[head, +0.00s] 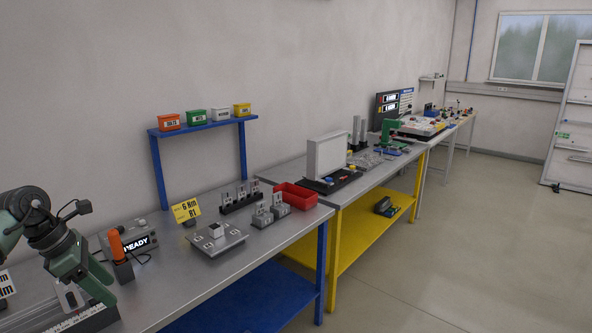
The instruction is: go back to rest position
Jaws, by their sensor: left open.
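My left arm comes in from the left edge. My left gripper (106,290) is open at the lower left, low over the near end of the grey workbench (195,277). Its green fingers point down and to the right, beside a grey slotted fixture (88,318). I see nothing held between the fingers. Whether they touch the fixture I cannot tell. My right gripper is not in view.
An orange-handled tool (118,247) stands close right of the gripper, before a box reading READY (138,240). A grey plate (216,240), a red tray (295,195) and a blue shelf (205,126) are farther along. The floor (465,240) at right is clear.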

